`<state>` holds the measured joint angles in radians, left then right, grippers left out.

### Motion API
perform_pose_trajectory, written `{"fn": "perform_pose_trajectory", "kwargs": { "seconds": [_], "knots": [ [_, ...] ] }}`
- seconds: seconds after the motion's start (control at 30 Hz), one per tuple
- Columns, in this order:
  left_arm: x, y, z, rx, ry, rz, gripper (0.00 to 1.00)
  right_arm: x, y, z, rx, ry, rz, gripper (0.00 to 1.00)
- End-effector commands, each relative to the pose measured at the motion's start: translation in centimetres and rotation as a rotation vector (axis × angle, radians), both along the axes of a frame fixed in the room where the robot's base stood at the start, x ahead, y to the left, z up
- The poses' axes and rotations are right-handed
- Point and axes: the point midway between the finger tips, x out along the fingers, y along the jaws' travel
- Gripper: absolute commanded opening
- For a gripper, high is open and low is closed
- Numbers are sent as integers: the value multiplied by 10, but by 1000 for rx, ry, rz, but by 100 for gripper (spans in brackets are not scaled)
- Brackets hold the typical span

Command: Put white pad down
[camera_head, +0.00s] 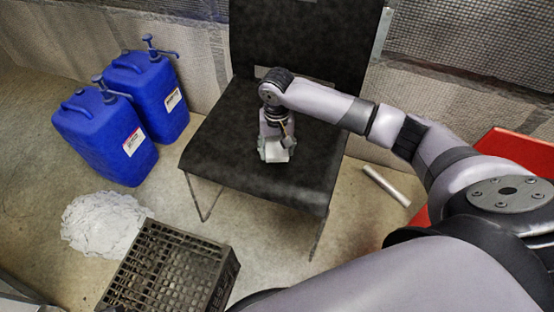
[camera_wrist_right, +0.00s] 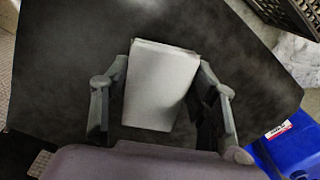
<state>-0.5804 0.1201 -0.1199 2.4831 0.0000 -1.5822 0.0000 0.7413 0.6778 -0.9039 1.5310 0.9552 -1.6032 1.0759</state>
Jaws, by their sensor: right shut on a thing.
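The white pad (camera_wrist_right: 158,85) is a small pale block between the fingers of my right gripper (camera_wrist_right: 163,100) in the right wrist view. In the head view the pad (camera_head: 275,151) shows at the tip of my right gripper (camera_head: 274,157), over the seat of the black chair (camera_head: 225,140). The right gripper is shut on the pad. I cannot tell whether the pad touches the seat. My left gripper is not in view.
Two blue jugs with pumps (camera_head: 110,140) stand left of the chair. A white crumpled heap (camera_head: 103,224) and a dark crate (camera_head: 228,280) are on the floor in front. A white tube (camera_head: 386,186) and a red object (camera_head: 500,145) are at right. Much of the seat is clear.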

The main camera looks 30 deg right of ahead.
Motion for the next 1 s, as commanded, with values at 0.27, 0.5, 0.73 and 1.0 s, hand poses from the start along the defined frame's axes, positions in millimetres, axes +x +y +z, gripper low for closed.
{"fn": "perform_pose_trajectory", "kwargs": {
  "seconds": [0.27,0.5,0.73,1.0],
  "knots": [
    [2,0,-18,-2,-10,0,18,0,0,-48,-1,0,0,32],
    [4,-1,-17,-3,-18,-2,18,0,0,-52,-1,0,1,32],
    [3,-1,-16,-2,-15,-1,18,0,0,-55,0,0,0,57],
    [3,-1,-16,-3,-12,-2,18,0,0,-55,-1,0,0,74]
  ]
}}
